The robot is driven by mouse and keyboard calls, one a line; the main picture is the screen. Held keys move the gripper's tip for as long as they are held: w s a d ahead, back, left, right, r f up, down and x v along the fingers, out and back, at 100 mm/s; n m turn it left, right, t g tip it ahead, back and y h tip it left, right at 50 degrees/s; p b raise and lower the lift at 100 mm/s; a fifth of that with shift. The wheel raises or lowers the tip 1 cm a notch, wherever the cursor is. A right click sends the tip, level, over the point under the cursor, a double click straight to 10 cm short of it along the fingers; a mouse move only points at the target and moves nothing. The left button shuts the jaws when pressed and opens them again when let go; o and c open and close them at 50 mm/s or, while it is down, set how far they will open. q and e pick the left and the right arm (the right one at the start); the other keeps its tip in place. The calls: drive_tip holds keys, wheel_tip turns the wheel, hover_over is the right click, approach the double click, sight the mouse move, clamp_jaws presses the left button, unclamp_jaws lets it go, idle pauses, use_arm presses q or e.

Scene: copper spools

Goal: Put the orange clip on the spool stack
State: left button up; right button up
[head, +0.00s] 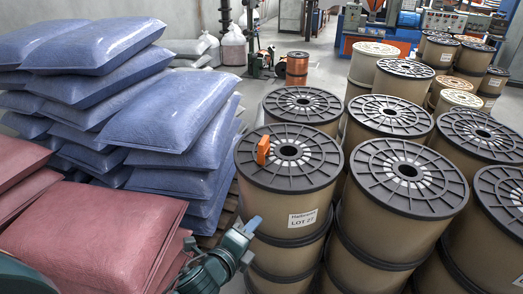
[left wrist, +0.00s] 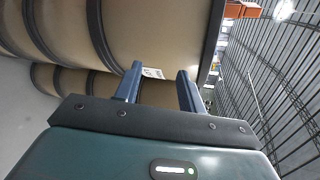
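The orange clip (head: 263,150) stands on the dark top flange of the nearest spool stack (head: 285,172), left of the centre hole. It also shows at the top edge of the left wrist view (left wrist: 240,10). My left gripper (head: 250,228) is beside the front left of that stack, lower than the clip and apart from it. In the left wrist view its two blue fingers (left wrist: 158,72) are spread with nothing between them. They point at the tan spool side and its white label (left wrist: 152,73). My right gripper is not in view.
More spool stacks (head: 408,180) stand close on the right and behind. Blue sacks (head: 170,110) and red sacks (head: 95,235) are piled on the left, with a narrow gap before the spools. A copper spool (head: 297,68) stands farther back on open floor.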

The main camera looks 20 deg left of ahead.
sight(267, 137)
use_arm(q)
drive_tip(key=w+a+r+m+t+y, duration=0.2)
drive_tip(key=w+a+r+m+t, duration=0.2)
drive_tip(key=w+r+m, duration=0.7)
drive_tip(key=w+m, duration=0.1)
drive_tip(key=w, duration=0.2)
drive_tip(key=w+r+m, duration=0.1)
drive_tip(key=w, duration=0.1)
drive_tip(key=shift+d+m+p, duration=0.25)
drive_tip(key=shift+m+p, duration=0.05)
drive_tip(key=shift+w+d+f, duration=0.1)
drive_tip(key=shift+w+d, duration=0.1)
drive_tip(key=shift+w, duration=1.3)
drive_tip(key=shift+w+d+f, duration=0.1)
drive_tip(key=shift+w+d, duration=0.1)
drive_tip(key=shift+w, duration=1.25)
clamp_jaws()
